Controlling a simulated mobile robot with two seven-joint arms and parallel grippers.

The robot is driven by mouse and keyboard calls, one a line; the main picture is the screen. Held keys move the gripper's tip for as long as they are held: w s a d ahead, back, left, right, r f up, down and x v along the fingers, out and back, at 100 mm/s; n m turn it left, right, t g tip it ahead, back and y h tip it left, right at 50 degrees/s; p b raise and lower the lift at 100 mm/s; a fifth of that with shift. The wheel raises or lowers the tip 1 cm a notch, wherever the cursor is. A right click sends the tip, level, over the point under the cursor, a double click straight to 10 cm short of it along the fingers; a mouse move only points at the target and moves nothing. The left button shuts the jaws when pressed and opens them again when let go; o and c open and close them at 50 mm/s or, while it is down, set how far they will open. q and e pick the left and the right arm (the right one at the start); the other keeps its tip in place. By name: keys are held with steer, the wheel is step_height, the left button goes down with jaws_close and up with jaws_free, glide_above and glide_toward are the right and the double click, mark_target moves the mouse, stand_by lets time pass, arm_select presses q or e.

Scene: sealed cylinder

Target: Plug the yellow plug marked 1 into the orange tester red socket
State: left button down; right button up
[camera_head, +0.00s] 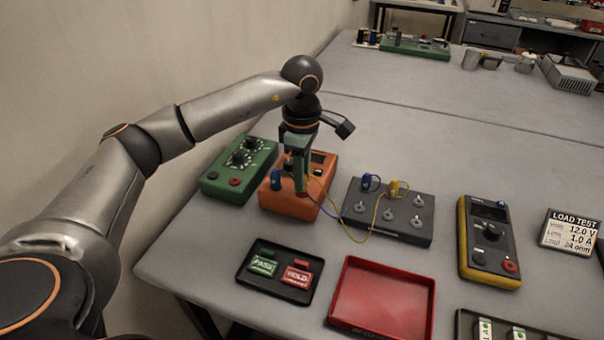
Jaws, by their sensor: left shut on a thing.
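The orange tester (289,204) stands near the left side of the table. My left gripper (300,178) points down over its middle, its fingertips close to the tester's top. It is shut on the end of a thin yellow lead (329,207); the yellow plug there is mostly hidden by the fingers, and its mark cannot be read. I cannot tell whether it is in a socket. The red socket is not clearly visible. A blue plug (277,180) stands on the tester's left side. The lead's other yellow plug (395,188) stands on the dark switch block. My right gripper is not in view.
The dark switch block (388,223) with another blue plug (370,182) is right of the tester. A green box (239,170) stands close on its left. A black tray (280,272) and a red tray (382,298) lie in front. A yellow multimeter (488,243) is farther right.

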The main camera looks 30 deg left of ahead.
arm_select(q)
steer(key=shift+f, duration=0.4)
stand_by(0.5)
steer(key=c, duration=0.6)
jaws_free()
steer(key=shift+r, duration=0.1)
step_height(320, 180, up, 12)
steer(key=shift+r, duration=0.25)
